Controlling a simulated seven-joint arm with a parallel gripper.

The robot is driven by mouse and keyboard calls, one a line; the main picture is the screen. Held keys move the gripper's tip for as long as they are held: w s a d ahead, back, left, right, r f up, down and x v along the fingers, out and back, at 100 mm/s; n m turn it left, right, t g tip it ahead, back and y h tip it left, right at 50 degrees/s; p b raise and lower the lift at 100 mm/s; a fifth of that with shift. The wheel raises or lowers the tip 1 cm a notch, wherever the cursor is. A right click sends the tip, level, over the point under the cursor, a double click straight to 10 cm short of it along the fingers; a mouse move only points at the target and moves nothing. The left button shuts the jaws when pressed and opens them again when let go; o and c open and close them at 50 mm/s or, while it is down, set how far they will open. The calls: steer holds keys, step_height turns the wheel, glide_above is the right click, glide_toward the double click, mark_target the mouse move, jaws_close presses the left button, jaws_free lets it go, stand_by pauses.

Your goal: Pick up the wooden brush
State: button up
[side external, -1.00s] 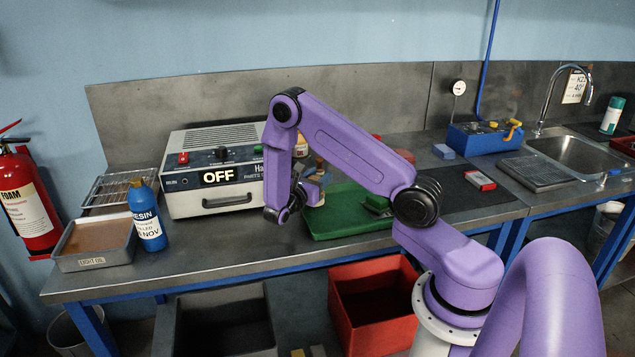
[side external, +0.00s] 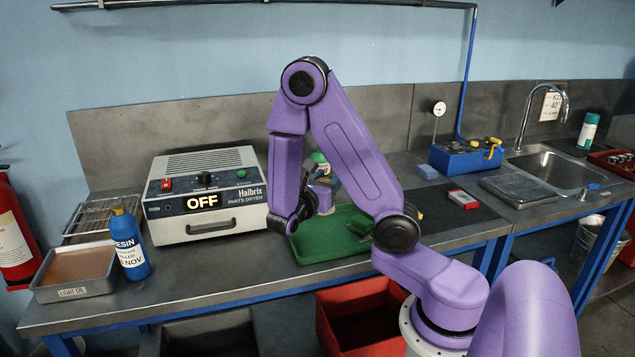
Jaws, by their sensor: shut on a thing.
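My gripper (side external: 321,193) is above the left part of a green tray on the bench, just right of the parts dryer. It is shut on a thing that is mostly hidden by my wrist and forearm. A small greyish-brown piece (side external: 309,169) shows just above the hand; I cannot tell whether it is the wooden brush. No other brush shows clearly.
The green tray (side external: 345,240) lies at the middle of the bench. The dryer (side external: 205,190), resin bottle (side external: 129,245) and oil tray (side external: 75,270) stand left. A blue box (side external: 465,159) and sink (side external: 553,171) are right. A red bin (side external: 340,315) is below.

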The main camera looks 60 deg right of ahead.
steer(key=shift+s+a+r, duration=0.35)
steer(key=shift+s+a, duration=0.1)
steer(key=shift+s, duration=0.3)
steer(key=shift+s, duration=0.1)
